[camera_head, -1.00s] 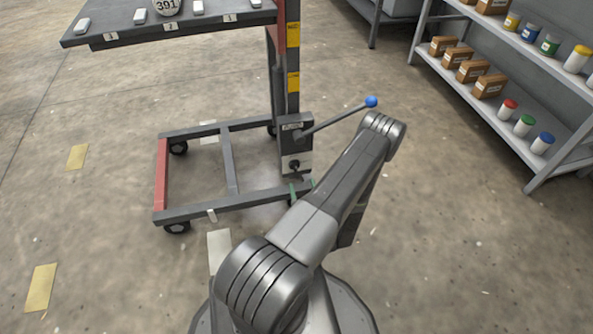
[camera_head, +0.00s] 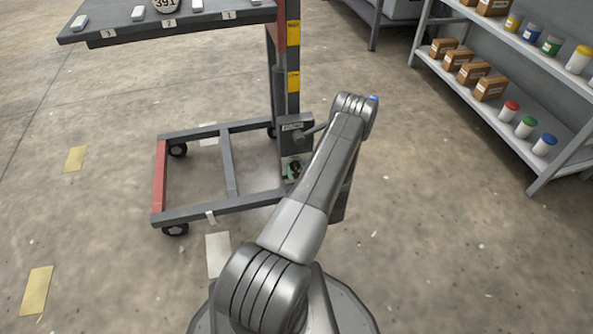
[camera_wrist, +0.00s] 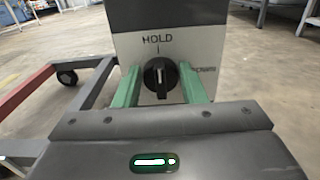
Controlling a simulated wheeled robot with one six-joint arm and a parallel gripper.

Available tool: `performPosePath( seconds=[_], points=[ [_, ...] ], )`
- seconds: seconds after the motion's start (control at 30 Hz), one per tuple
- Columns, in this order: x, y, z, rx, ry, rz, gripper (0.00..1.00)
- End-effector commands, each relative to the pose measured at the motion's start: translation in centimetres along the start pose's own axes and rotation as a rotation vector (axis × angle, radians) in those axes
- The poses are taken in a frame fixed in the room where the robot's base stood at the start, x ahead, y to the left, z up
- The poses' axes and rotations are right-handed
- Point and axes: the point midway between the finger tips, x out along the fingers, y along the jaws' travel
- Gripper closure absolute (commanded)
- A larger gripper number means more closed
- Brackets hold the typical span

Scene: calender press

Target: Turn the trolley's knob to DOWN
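The trolley's round black knob (camera_wrist: 159,76) sits on a white plate (camera_wrist: 135,42) in the wrist view. Its white pointer line points up at the word HOLD. A second label to the right is partly covered by a finger and cannot be fully read. My gripper (camera_wrist: 161,82) is open, with one green finger on each side of the knob and a visible gap to it. In the head view the trolley (camera_head: 228,165) stands left of my arm, and the knob area on its post is partly hidden by my gripper.
A shelf rack (camera_head: 500,95) with boxes and jars stands at the right. The floor between rack and trolley is clear.

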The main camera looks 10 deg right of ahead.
Motion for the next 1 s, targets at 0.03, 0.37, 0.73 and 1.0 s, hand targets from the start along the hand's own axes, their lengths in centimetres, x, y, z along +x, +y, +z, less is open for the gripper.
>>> performPosePath(
  seconds=[0.03, 0.37, 0.73, 1.0],
  points=[
    [-0.02, 0.01, -0.01, 0.0, 0.0, 0.001, 0.74],
    [-0.04, 0.01, -0.07, 0.021, 0.0, 0.001, 0.85],
    [0.01, -0.23, -0.23, 0.234, -0.001, 0.001, 0.85],
    [0.01, -0.43, -0.28, 0.488, -0.001, 0.0, 0.85]
  ],
)
